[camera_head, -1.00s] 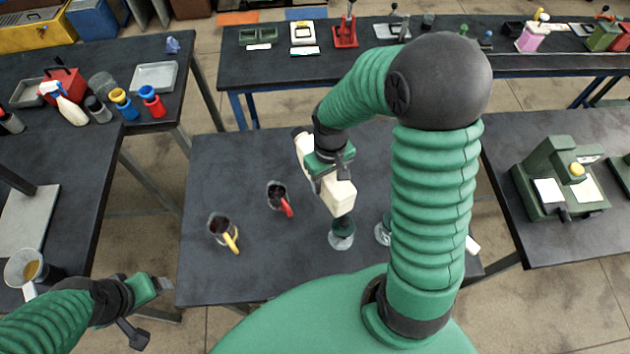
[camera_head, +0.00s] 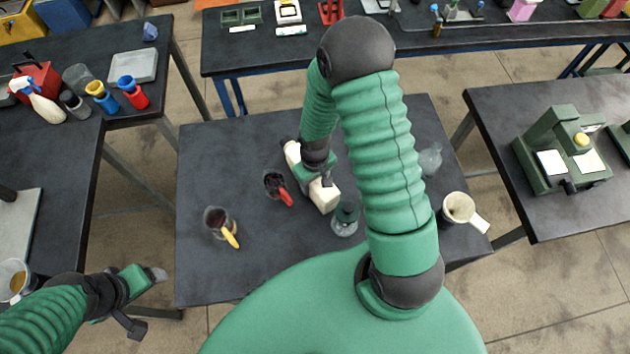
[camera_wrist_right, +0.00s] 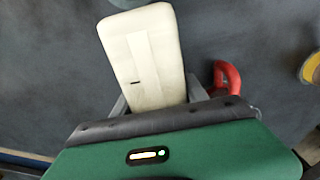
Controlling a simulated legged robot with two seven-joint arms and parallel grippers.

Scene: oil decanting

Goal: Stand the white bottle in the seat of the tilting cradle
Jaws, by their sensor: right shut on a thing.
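The white bottle (camera_head: 323,196), cream-coloured and box-shaped, is in my right gripper (camera_head: 315,178) over the middle table. In the right wrist view it is the pale block (camera_wrist_right: 148,58) between the two fingers, and my gripper's green body hides its near end. In the head view it looks tilted; I cannot tell whether it touches the table. My left gripper (camera_head: 150,278) is at the lower left, away from the bottle, and I cannot tell whether its jaws are open. I cannot make out the tilting cradle with certainty; my right arm covers part of the middle table.
A dark cup with a red handle (camera_head: 276,187) stands just left of the bottle. A cup with a yellow handle (camera_head: 222,227) is further left. A dark green-topped glass vessel (camera_head: 345,216) is close by. A white-rimmed cup (camera_head: 459,208) stands right.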

